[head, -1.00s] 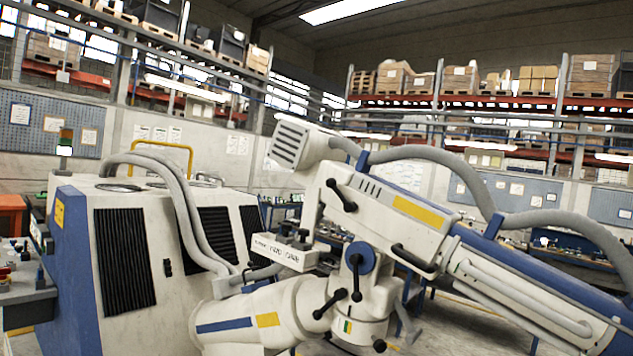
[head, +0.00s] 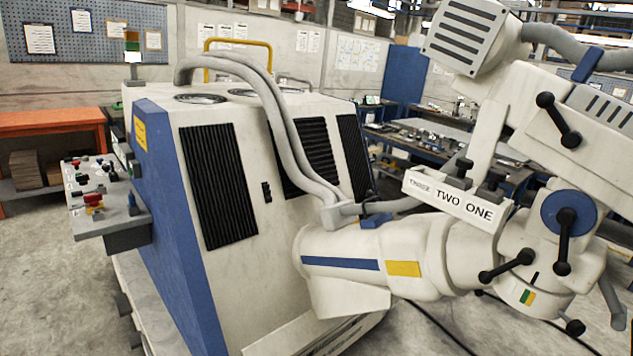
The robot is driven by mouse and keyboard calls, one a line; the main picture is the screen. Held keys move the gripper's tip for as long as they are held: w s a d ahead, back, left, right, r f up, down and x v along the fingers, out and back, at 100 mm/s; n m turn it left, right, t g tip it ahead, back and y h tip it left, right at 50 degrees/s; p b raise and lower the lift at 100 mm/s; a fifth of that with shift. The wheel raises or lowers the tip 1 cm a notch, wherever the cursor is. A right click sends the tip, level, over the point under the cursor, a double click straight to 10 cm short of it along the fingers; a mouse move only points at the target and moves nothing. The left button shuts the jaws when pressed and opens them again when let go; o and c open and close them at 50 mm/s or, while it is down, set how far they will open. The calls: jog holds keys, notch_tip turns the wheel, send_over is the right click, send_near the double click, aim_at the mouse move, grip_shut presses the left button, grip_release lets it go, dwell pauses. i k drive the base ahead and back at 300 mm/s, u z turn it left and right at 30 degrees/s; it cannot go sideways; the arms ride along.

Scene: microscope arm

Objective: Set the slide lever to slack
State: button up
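The white microscope arm (head: 430,250) fills the right half of the view. It carries several black ball-ended levers: an upper lever (head: 558,120), one on a blue disc (head: 567,240) and one on the joint to its left (head: 507,265). No label that I can read names the slide lever, so I cannot tell which one it is. A green and yellow mark (head: 526,297) with a dark pointer sits below these levers. A white panel (head: 450,200) reading "THREE TWO ONE" has small black knobs above it. My gripper is not in view.
A large white and blue cabinet (head: 200,200) with black vents stands at the left, with grey hoses (head: 290,140) looping from it. A control shelf (head: 110,215) juts from its left side. An orange workbench (head: 50,122) is at the far left. Open floor (head: 50,290) lies at the lower left.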

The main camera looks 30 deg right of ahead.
aim_at(571, 138)
jog(key=u, duration=0.05)
jog(key=i, duration=1.15)
jog(key=z, duration=3.15)
jog(key=i, duration=0.3)
jog(key=u, duration=2.15)
